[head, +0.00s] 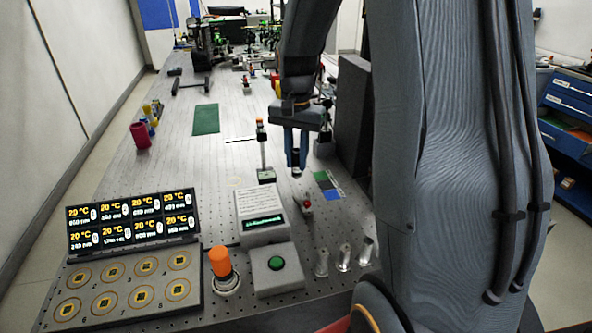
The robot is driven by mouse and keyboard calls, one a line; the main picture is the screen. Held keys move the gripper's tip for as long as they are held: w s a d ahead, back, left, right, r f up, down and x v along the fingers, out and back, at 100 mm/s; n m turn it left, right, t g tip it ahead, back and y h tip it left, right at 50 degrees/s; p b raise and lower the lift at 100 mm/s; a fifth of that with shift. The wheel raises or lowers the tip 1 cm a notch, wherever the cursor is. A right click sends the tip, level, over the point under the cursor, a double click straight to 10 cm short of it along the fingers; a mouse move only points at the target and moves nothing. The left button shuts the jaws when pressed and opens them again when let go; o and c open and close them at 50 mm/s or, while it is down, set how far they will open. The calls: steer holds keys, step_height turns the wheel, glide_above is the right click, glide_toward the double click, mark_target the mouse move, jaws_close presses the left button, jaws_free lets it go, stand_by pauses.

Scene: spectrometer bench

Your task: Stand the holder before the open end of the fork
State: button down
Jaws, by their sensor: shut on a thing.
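My gripper (296,160) points down over the bench, right of its middle, with its blue-grey fingers close together. It is shut on a small dark thing (297,172), likely the holder; the fingers hide most of it. I cannot tell whether it touches the bench. I cannot make out the fork with certainty; a dark forked frame (190,86) lies far back on the left.
The perforated bench (160,165) bears a green mat (206,119) and a crimson cup (141,135). In front are a display panel (133,222), an orange-topped knob (220,262), a green-button box (276,268) and several metal posts (344,256). A dark upright panel (350,115) stands right of my gripper.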

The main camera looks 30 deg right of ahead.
mark_target(296, 172)
steer(key=shift+f+p, duration=0.45)
steer(key=shift+f, duration=1.65)
steer(key=c, duration=1.6)
jaws_free()
steer(key=shift+f, duration=0.1)
step_height(296, 172, up, 12)
steer(key=b, duration=0.2)
steer(key=shift+b, duration=0.4)
